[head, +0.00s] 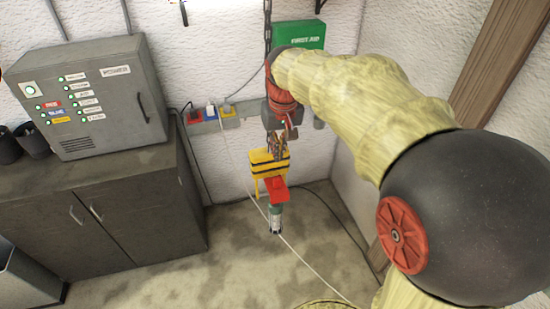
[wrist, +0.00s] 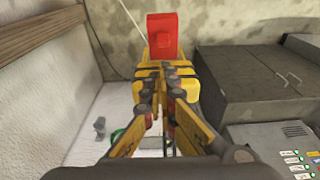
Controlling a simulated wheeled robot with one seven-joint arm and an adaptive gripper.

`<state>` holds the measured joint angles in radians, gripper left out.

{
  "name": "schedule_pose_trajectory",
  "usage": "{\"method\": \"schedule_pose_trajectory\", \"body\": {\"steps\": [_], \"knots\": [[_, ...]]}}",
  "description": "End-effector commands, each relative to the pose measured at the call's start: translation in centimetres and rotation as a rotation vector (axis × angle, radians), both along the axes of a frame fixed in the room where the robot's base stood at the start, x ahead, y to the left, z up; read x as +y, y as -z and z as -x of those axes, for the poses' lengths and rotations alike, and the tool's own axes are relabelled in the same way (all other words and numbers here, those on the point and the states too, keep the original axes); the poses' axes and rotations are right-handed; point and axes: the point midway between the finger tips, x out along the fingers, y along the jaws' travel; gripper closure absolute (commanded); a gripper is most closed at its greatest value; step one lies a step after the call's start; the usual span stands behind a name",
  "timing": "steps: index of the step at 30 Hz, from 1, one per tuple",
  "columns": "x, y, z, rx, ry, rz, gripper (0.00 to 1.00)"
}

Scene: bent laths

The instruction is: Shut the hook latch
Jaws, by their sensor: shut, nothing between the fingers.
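A yellow block with black stripes (head: 268,163) hangs near the middle of the head view, and it also shows behind my fingertips in the wrist view (wrist: 184,70). A red piece (head: 275,190) is at its lower end and shows beyond the fingers in the wrist view (wrist: 162,36). The latch itself cannot be made out clearly.
A chain (head: 267,28) hangs from above, behind my arm. A grey cabinet (head: 100,205) with a control box (head: 88,95) stands at left. A green first-aid box (head: 300,35) is on the back wall. A thin white cable crosses the floor.

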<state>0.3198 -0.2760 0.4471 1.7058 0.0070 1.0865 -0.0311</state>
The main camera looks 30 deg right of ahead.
Motion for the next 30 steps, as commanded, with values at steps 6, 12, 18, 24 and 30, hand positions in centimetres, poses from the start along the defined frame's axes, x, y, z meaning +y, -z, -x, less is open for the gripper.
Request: {"method": "schedule_pose_trajectory", "body": {"steps": [6, 12, 18, 24, 30], "knots": [[0.0, -1.2, -0.2, 0.002, -0.01, 0.0, 1.0], [0.0, -1.2, -0.2, 0.002, -0.012, 0.001, 1.0], [0.0, -0.5, -0.2, 0.005, -0.012, 0.0, 1.0], [-0.1, 2.4, -0.7, 0.007, -0.011, -0.001, 1.0], [-0.3, 5.8, -1.3, 0.006, -0.011, -0.001, 1.0]]}}
